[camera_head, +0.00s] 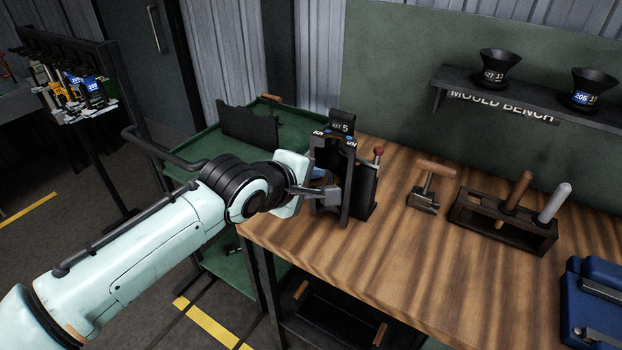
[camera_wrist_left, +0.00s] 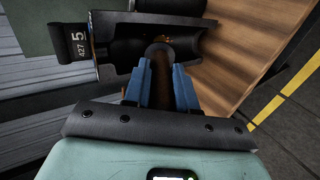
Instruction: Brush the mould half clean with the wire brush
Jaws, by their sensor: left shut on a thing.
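The mould half (camera_head: 360,186) is dark metal and stands upright near the left end of the wooden bench, under a black tag (camera_head: 342,123) with a 5 on it. In the left wrist view its hollow inner side (camera_wrist_left: 125,48) faces my gripper. My left gripper (camera_head: 322,194) is at the mould's open side. Its blue fingers (camera_wrist_left: 161,80) are shut on the brown handle of the wire brush (camera_wrist_left: 160,62). The brush's far end is inside or right at the hollow; its bristles are hard to make out, and contact cannot be told. My right gripper is not in view.
A shelf (camera_head: 460,88) with dark funnels is behind. A green cart (camera_head: 215,152) adjoins at left. The bench front is clear.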

